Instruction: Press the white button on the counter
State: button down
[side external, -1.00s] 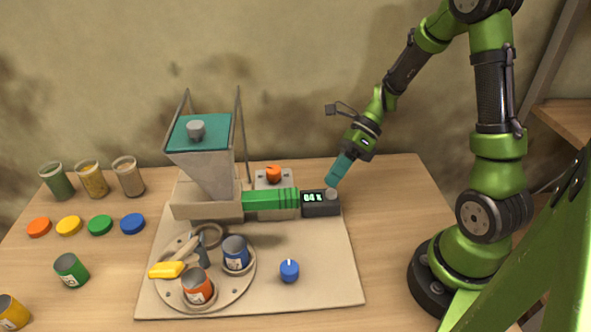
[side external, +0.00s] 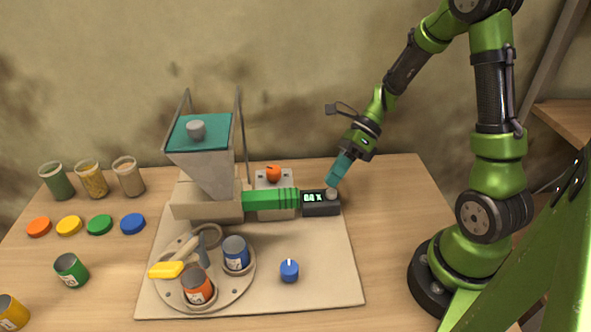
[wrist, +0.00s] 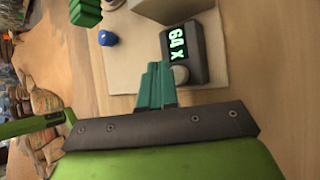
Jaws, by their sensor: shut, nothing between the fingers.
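The counter (side external: 315,204) is a small black box with a lit green display at the right end of the green tube. The button, a pale grey-white round knob (side external: 332,194), sits at the counter's right end. In the wrist view the button (wrist: 182,74) lies just right of the fingertips. My gripper (side external: 332,184) is shut and empty, its teal fingers pointing down at the button. The tips are very close to it; I cannot tell whether they touch.
A hopper (side external: 203,165) stands left of the green tube (side external: 268,199). An orange knob (side external: 273,173) is behind the tube. A blue knob (side external: 289,271) and a round plate (side external: 235,290) with cans and tools are in front. Jars, coloured lids and cans stand at left.

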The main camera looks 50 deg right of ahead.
jog(key=shift+f, duration=0.15)
dwell(0.4)
jog(key=shift+f, duration=0.3)
jog(key=shift+f, duration=0.5)
dwell(0.6)
jog(key=shift+r, duration=0.15)
dwell(0.3)
jog(key=shift+r, duration=0.8)
jog(key=shift+r, duration=2.5)
